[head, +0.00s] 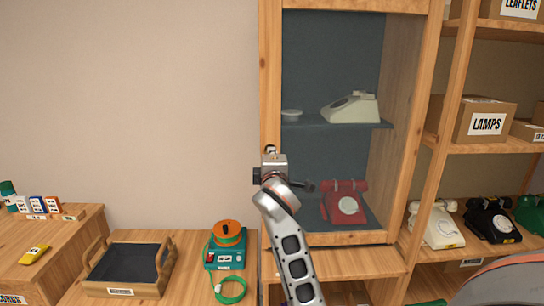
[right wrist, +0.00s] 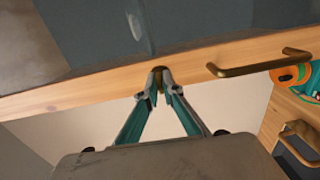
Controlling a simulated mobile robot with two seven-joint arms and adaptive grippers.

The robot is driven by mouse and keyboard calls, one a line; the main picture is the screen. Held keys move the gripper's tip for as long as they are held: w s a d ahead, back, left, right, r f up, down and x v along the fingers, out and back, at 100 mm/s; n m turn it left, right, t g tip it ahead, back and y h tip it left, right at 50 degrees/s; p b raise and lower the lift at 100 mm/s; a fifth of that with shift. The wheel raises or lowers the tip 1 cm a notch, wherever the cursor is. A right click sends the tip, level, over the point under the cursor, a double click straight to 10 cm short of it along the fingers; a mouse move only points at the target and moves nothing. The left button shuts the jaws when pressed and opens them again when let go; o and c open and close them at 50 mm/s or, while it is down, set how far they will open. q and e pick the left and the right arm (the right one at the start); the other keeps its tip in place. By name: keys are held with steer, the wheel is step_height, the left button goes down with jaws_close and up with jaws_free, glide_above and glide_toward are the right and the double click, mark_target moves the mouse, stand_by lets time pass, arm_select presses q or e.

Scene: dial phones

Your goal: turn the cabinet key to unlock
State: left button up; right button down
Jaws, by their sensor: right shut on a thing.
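The cabinet (head: 272,60) has a pale wood frame and a glass door, which looks closed in the head view. My right gripper (head: 270,153) is at the door's left frame in the head view, and the arm hides part of that frame. In the right wrist view the gripper (right wrist: 158,82) has its fingertips together on a small brass-coloured key (right wrist: 158,70) at the wooden door frame (right wrist: 110,90). Most of the key is hidden between the fingertips, so its turn angle cannot be told. My left gripper is not in view.
A brass handle (right wrist: 262,62) sits on the door frame beside the key. Inside the cabinet are a red phone (head: 346,205) and a cream phone (head: 352,107). A wooden tray (head: 123,291) and a teal device with an orange top (head: 228,250) stand at left. Shelves are at right.

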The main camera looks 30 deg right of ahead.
steer(key=c, duration=2.2)
jaws_free()
steer(key=v, duration=1.2)
steer(key=shift+s+d, duration=0.1)
steer(key=s+a+f+y, duration=0.1)
steer(key=a+f+y, duration=0.35)
steer(key=f, duration=0.95)
steer(key=s+a+f+y, duration=0.1)
steer(key=a+f+y, duration=0.3)
steer(key=f, duration=1)
steer(key=s+a+f+m+g+y, duration=0.1)
steer(key=s+a+f+m, duration=0.1)
steer(key=s+f, duration=0.5)
steer(key=s+a+f+m+g+y, duration=0.1)
steer(key=s+a+f+m+g, duration=0.1)
steer(key=s+f, duration=0.5)
steer(key=s+a+f+m+g+y, duration=0.1)
steer(key=s+a+f+m, duration=0.1)
steer(key=s+f, duration=0.6)
step_height(320, 180, down, 2)
steer(key=shift+s+m+g, duration=0.15)
steer(key=shift+m+g, duration=0.25)
steer(key=shift+m, duration=0.3)
